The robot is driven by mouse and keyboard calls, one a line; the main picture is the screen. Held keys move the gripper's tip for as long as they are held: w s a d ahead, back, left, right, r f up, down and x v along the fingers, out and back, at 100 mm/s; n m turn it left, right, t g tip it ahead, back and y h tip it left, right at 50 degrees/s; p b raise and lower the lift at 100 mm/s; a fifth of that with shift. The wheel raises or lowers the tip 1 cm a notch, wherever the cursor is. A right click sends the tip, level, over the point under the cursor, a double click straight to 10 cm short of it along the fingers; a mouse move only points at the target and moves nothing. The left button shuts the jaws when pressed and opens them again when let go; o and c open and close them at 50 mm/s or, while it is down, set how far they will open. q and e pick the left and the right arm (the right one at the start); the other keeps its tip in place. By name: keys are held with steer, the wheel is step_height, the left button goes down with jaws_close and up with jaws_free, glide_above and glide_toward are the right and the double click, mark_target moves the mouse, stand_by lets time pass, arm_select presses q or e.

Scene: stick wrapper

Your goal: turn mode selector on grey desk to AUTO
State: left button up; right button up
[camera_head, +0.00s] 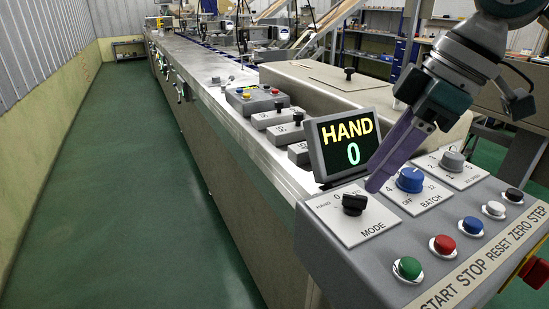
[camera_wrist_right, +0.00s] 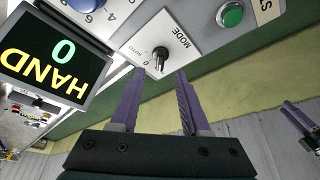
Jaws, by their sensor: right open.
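The mode selector is a black knob (camera_head: 354,204) on a white plate (camera_head: 371,222) marked MODE, at the near left of the grey desk (camera_head: 345,262). The plate carries HAND, 0 and AUTO; I cannot tell exactly where the knob points. The display (camera_head: 345,143) reads HAND with 0 below. My right gripper (camera_head: 373,186) has purple fingers pointing down, just above and right of the knob in the head view. In the right wrist view its fingers (camera_wrist_right: 157,80) are apart and empty, with the knob (camera_wrist_right: 160,56) just beyond their tips. My left gripper (camera_wrist_right: 297,120) shows small at that view's right edge.
A blue BATCH knob (camera_head: 410,179) and a grey knob (camera_head: 452,160) stand right of the selector. Green (camera_head: 407,268), red (camera_head: 442,244), blue and white buttons line the front, and a red stop button (camera_head: 536,272) is at right. The display stands close behind the selector.

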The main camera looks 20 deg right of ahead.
mark_target(356, 196)
steer(key=shift+x, duration=2.4)
steer(key=shift+c, duration=0.3)
jaws_close()
